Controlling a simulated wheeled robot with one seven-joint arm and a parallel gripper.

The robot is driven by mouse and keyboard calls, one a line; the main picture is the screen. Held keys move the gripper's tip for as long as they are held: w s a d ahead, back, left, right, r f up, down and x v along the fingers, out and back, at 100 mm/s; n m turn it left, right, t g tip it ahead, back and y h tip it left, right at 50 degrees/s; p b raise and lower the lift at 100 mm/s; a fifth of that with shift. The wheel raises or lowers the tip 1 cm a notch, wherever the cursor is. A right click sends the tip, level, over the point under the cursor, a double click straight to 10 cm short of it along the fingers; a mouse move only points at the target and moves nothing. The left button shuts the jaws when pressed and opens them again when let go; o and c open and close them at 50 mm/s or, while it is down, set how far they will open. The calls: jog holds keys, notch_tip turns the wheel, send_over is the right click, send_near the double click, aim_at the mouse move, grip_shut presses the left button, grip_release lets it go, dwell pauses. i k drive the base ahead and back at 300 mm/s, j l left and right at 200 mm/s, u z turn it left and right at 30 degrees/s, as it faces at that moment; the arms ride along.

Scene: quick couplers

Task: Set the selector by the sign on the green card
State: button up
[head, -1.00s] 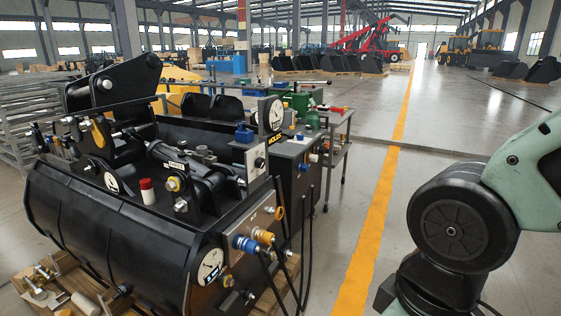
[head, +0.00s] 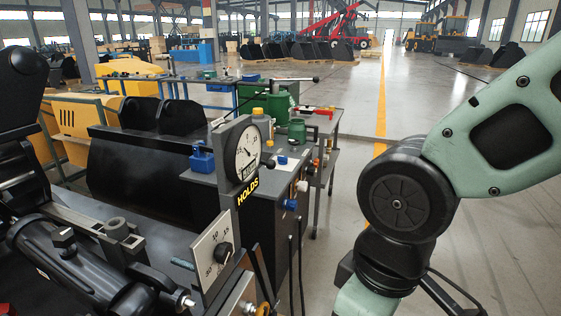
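A selector with a black knob (head: 223,253) sits on a tilted white plate (head: 209,246) at the bottom centre of the head view. Small black numbers stand around the knob; I cannot read them or the knob's setting surely. Above it is a round white dial gauge (head: 247,150) with a black pointer, on a black post with the yellow word HOLDS (head: 247,192). I cannot make out a green card. My arm comes in from the right and its lower end leaves the bottom edge, so my gripper is out of view.
A black hydraulic cylinder (head: 75,262) and dark attachment parts fill the lower left. Behind the gauge, a grey bench (head: 291,170) carries a blue block (head: 202,157) and green containers (head: 281,107). Black hoses hang beside it. The floor right of the bench is open, with a yellow line.

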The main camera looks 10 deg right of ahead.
aim_at(282, 160)
jog(key=i+l, duration=0.4)
jog(key=i+l+u, duration=0.1)
jog(key=i+l, duration=0.25)
jog(key=i+l+u, duration=0.1)
jog(key=i+l, duration=0.75)
jog(key=i+l+u, duration=0.1)
jog(key=i+l, duration=0.65)
jog(key=l, duration=0.2)
jog(key=i+l+u, duration=0.15)
jog(key=i+l, duration=0.2)
jog(key=l, duration=0.15)
jog(key=i+l, duration=0.35)
jog(key=l, duration=0.15)
jog(key=u, duration=1.45)
